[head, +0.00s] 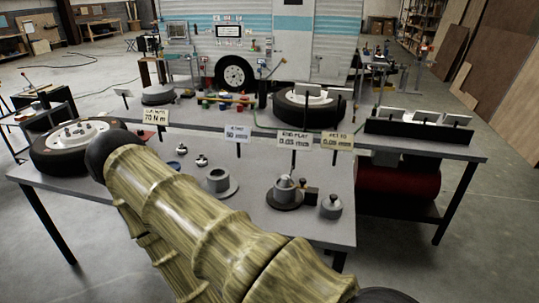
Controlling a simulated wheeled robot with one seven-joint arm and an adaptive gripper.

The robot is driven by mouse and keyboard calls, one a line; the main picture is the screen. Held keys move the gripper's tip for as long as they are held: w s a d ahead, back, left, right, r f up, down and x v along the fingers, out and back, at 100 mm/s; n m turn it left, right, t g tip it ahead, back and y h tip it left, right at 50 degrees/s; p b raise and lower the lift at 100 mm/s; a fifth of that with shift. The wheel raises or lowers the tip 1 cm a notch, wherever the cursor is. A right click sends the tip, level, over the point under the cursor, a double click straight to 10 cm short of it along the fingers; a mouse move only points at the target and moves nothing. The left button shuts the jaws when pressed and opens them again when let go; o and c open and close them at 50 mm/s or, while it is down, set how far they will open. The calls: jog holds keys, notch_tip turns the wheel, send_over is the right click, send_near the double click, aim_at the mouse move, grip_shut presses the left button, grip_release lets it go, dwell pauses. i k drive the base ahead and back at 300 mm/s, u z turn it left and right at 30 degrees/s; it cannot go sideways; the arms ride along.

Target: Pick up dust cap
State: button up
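I cannot tell for certain which piece is the dust cap. Two small shiny metal pieces (201,160) lie on the grey bench top left of centre. A grey hollow cylinder on a flange (219,182) stands right of them. A metal hub on a dark disc (285,194) and a short grey round piece with a knob (331,206) stand further right. My arm, patterned yellow-brown with a dark rounded joint, crosses from the lower right to the left and hides part of the bench. My gripper's fingers do not show.
A tyred wheel (68,147) lies at the bench's left; another wheel (309,107) lies behind. Small label signs (238,133) stand along the bench's middle. A dark rack (418,131) is at the right, above a red tank (398,184). The bench's front right corner is clear.

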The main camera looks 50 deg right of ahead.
aim_at(331, 208)
jog(key=u, duration=0.85)
jog(key=k, duration=1.25)
jog(key=z, duration=1.55)
